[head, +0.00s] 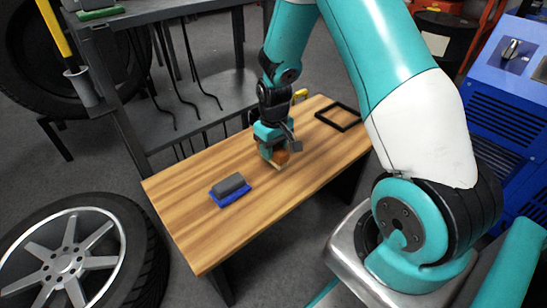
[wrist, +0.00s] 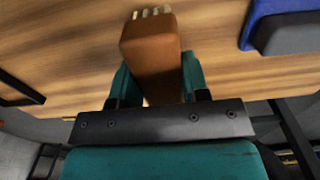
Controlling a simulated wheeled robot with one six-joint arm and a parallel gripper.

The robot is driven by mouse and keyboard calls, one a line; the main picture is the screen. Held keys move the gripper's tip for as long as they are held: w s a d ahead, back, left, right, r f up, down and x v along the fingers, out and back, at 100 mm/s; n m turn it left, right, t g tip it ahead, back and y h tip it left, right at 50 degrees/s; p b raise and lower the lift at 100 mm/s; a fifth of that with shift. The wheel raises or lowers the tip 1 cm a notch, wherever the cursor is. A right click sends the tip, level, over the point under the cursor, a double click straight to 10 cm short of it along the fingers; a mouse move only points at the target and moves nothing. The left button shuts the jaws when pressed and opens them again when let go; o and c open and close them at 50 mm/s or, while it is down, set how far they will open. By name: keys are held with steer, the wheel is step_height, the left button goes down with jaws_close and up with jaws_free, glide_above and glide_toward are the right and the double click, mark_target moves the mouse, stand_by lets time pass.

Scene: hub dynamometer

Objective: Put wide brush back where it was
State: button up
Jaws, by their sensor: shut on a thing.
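The wide brush (wrist: 150,55) has a brown block body, with pale bristle tufts at its far end in the wrist view. My gripper (head: 275,150) is shut on it, with one teal finger on each side of the brown body. In the head view the brush (head: 281,157) shows just below the fingers, over the middle of the wooden bench (head: 195,232). I cannot tell whether it touches the bench top. A black rectangular frame outline (head: 338,117) lies flat on the bench toward its far right end.
A blue block with a grey top (head: 230,188) lies on the bench left of my gripper. A yellow item (head: 299,95) shows partly behind my wrist. A grey rack with hooks (head: 180,105) stands behind the bench. A wheel (head: 75,255) stands at front left. The bench's front left is clear.

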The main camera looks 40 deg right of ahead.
steer(key=shift+f, duration=1.2)
steer(key=shift+f+b, duration=0.2)
steer(key=shift+b, duration=0.1)
steer(key=o, duration=0.8)
steer(key=shift+o, duration=0.2)
steer(key=shift+r, duration=0.15)
